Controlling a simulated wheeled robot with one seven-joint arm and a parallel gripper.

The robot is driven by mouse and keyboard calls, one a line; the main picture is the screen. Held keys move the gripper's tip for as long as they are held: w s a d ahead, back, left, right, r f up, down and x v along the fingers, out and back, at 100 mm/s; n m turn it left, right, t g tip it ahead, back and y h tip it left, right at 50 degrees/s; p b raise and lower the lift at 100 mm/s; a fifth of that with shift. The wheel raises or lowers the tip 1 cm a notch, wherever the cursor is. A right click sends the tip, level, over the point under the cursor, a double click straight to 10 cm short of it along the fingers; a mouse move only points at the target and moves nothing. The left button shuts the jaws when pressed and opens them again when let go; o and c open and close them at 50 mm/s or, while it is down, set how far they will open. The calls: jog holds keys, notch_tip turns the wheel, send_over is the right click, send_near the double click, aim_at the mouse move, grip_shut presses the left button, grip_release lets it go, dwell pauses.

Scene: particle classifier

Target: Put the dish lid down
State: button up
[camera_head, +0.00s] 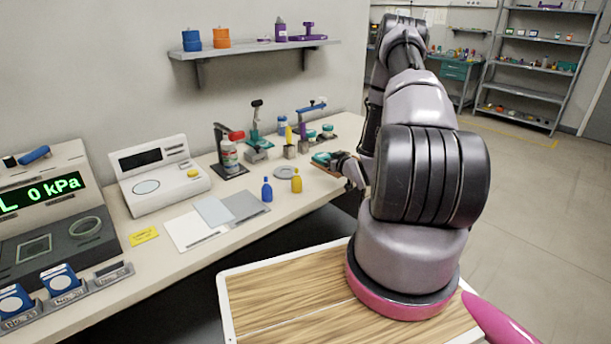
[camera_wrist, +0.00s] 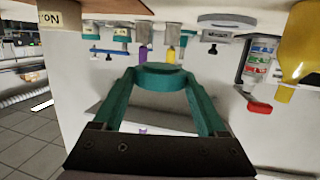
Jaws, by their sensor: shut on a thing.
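My gripper (camera_wrist: 161,80) is shut on a teal round lid (camera_wrist: 161,68), which sits between its two fingertips in the wrist view. In the head view my gripper (camera_head: 343,163) is low over the right part of the bench, with the teal lid (camera_head: 321,157) at its tip. Whether the lid touches the bench is unclear. A grey round disc (camera_head: 285,172) lies on the bench to the left of my gripper; it also shows at the top of the wrist view (camera_wrist: 227,19). Small teal dishes (camera_head: 328,131) stand behind my gripper.
A blue bottle (camera_head: 267,190) and a yellow bottle (camera_head: 296,181) stand left of my gripper. Several tools and holders line the wall side. The bench (camera_head: 315,190) is bare near its front edge.

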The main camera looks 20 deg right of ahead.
aim_at(324, 179)
jog(key=shift+f, duration=3.55)
jog(key=shift+f, duration=0.15)
jog(key=o, duration=1.3)
jog(key=shift+c, duration=0.2)
